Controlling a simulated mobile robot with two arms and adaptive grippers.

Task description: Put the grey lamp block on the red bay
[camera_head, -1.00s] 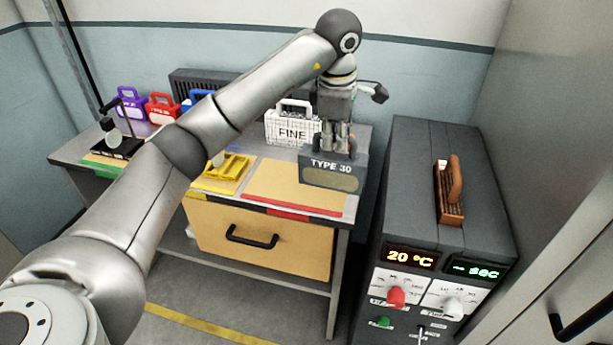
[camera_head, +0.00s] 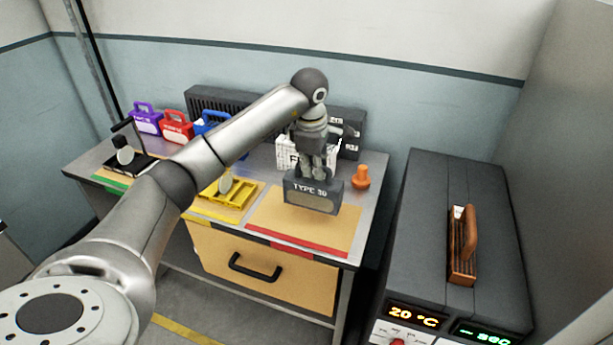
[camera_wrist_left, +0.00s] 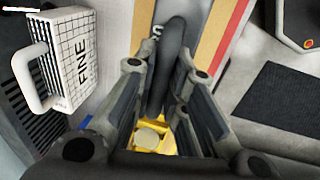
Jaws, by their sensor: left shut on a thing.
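The grey lamp block (camera_head: 314,194), a dark grey box marked TYPE 30 with a pale oval window, hangs upright from my left gripper (camera_head: 318,166). The gripper is shut on its handle from above. The block is over the red bay (camera_head: 333,230), a tan board with a red front strip; I cannot tell how small the gap beneath it is. In the left wrist view the gripper fingers (camera_wrist_left: 163,85) flank the dark handle (camera_wrist_left: 172,60), and the bay's tan and red edge (camera_wrist_left: 222,30) shows beyond. My right gripper is not in view.
A yellow tray (camera_head: 232,197) sits left of the red bay. The white FINE block (camera_head: 292,153) is behind, and an orange knob-shaped piece (camera_head: 361,177) stands at the right. A dark oven-like cabinet (camera_head: 430,220) stands right of the table. The board's front part is clear.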

